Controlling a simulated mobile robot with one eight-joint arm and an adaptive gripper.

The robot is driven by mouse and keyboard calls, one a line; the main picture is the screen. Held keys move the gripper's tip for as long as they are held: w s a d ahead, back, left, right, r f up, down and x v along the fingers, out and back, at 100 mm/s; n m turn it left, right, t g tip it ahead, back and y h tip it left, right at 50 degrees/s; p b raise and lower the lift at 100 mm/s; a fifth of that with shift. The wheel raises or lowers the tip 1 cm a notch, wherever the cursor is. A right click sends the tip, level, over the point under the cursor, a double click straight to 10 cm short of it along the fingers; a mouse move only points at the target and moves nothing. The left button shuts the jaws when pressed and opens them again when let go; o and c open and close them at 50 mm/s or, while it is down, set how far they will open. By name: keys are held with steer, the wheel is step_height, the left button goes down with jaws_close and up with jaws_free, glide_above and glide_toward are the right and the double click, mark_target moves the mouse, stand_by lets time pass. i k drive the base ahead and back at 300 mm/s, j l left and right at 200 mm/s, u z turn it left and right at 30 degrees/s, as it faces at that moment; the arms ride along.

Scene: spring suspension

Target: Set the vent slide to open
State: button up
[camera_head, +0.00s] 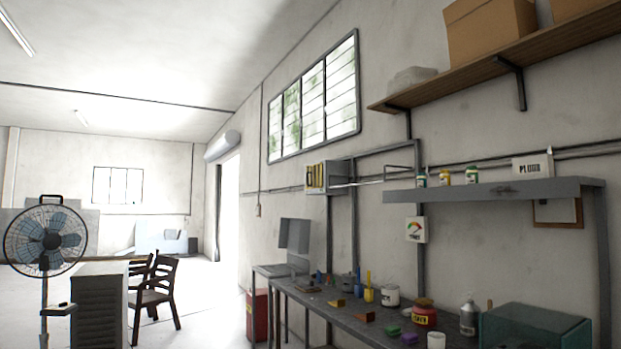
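I cannot make out the vent slide for certain. A grey wall-mounted box (328,177) with a yellow-and-black slotted front hangs on the metal frame above the far part of the workbench. It may carry the vent slide, but it is too small here to tell any slide position. A small dark fitting (505,190) sits on the front edge of the grey shelf, and I cannot tell what it is. My gripper is not in view.
A fan (45,240) and a wooden chair (155,290) stand left.

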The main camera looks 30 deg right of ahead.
mark_target(317, 164)
steer(key=i+l+z, duration=0.3)
steer(key=i, duration=0.6)
steer(key=i+z, duration=0.3)
steer(key=i, duration=2.9)
